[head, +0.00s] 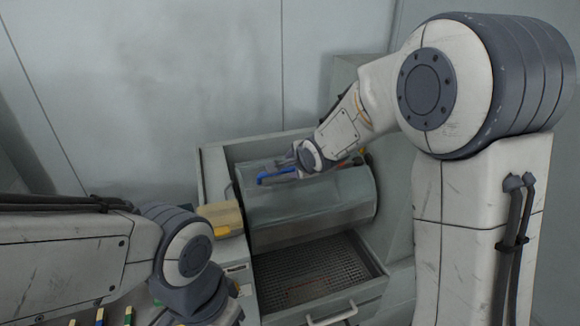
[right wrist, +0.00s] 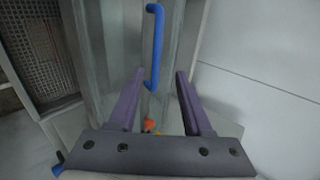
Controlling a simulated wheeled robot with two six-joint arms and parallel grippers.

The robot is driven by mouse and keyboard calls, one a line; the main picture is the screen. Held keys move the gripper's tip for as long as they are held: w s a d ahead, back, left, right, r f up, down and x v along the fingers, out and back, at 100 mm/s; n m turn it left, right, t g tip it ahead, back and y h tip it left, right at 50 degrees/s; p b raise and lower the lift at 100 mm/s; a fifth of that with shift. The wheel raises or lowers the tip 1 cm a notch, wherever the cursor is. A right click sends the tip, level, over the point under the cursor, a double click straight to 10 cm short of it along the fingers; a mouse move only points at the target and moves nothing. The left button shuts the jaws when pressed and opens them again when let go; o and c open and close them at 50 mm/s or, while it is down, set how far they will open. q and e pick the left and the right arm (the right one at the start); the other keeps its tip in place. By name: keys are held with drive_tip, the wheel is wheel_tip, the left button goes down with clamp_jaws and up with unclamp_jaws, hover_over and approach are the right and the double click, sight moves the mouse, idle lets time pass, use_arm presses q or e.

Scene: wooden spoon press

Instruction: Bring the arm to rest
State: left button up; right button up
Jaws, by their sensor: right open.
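My right arm reaches from the right over the grey press. In the head view its gripper (head: 286,164) is small and partly merges with the blue handle (head: 277,176) on the drum-shaped cover (head: 310,208). The blue handle (right wrist: 155,48) stands upright in that picture, beyond the fingertips and in line with the gap. My left arm comes in at the lower left of the head view; its fingers are not seen.
Below the cover is a drawer with a perforated floor (head: 310,276) and a pale front handle (head: 332,315). A tan block (head: 222,216) sits left of the cover. Small coloured pieces lie at the bottom left. A small orange-red part (right wrist: 149,125) shows near the wrist. Walls stand close behind.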

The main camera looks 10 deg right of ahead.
drive_tip(key=s+a+f+n+g+b, duration=0.2)
drive_tip(key=s+a+f+n+g, duration=0.15)
drive_tip(key=s+n, duration=0.45)
drive_tip(key=s+a+f+n+g+b, duration=0.2)
drive_tip(key=s+a+f+n+b, duration=0.15)
drive_tip(key=s, duration=0.85)
drive_tip(key=s+f+n+g+b, duration=0.1)
drive_tip(key=s+f+n+g, duration=0.1)
drive_tip(key=s+n, duration=0.4)
drive_tip(key=s+f+n+g+b, duration=0.1)
drive_tip(key=s+n, duration=0.5)
drive_tip(key=s, duration=0.6)
drive_tip(key=shift+f+g+h, duration=0.3)
drive_tip(key=shift+f+g, duration=0.35)
drive_tip(key=shift+w, duration=0.1)
